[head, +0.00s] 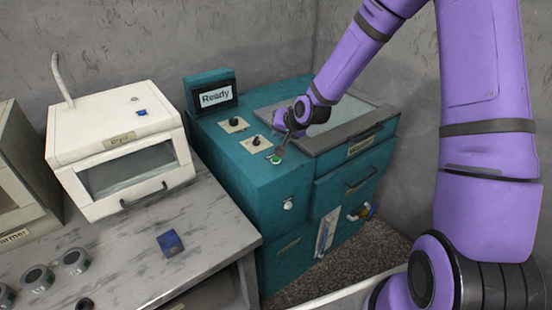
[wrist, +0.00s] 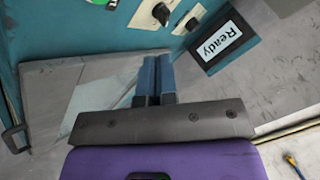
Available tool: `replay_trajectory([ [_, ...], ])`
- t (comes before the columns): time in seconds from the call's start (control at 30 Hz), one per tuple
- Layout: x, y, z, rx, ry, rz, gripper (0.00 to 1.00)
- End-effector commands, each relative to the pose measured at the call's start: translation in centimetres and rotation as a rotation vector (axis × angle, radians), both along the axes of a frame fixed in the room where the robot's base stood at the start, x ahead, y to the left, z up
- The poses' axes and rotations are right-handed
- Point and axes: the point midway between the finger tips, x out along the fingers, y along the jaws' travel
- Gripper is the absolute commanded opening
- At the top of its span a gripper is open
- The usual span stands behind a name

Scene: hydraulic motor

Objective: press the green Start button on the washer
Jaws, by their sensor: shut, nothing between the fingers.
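The teal washer (head: 262,190) stands against the back wall, and its screen (head: 215,97) reads "Ready". The green Start button (head: 275,160) is on the top panel near the front edge. In the wrist view a green button (wrist: 98,2) is partly cut off at the top edge. My gripper (head: 281,149) is shut and empty, fingers pointing down close to the button in the head view. In the wrist view the fingertips (wrist: 156,60) lie side by side, below and right of the button. I cannot tell whether they touch the washer.
Two black knobs (head: 233,121) (head: 256,141) sit on pale plates behind the button. The washer's grey-framed lid (head: 345,133) is shut, right of the panel. A white oven-like machine (head: 118,150) and a blue block (head: 170,243) stand on the grey counter (head: 215,215) at left.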

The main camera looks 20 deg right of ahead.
Motion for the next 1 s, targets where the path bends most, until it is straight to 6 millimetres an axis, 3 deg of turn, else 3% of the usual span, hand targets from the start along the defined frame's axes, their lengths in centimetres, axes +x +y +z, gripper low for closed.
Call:
replay_trajectory([
  [0.3,-0.1,0.0,-4.1,0.0,0.003,0.0,0.0],
  [0.5,0.0,0.1,-5.8,0.001,0.001,0.0,0.0],
  [1.0,0.0,0.0,-6.4,-0.001,0.0,-0.001,0.0],
])
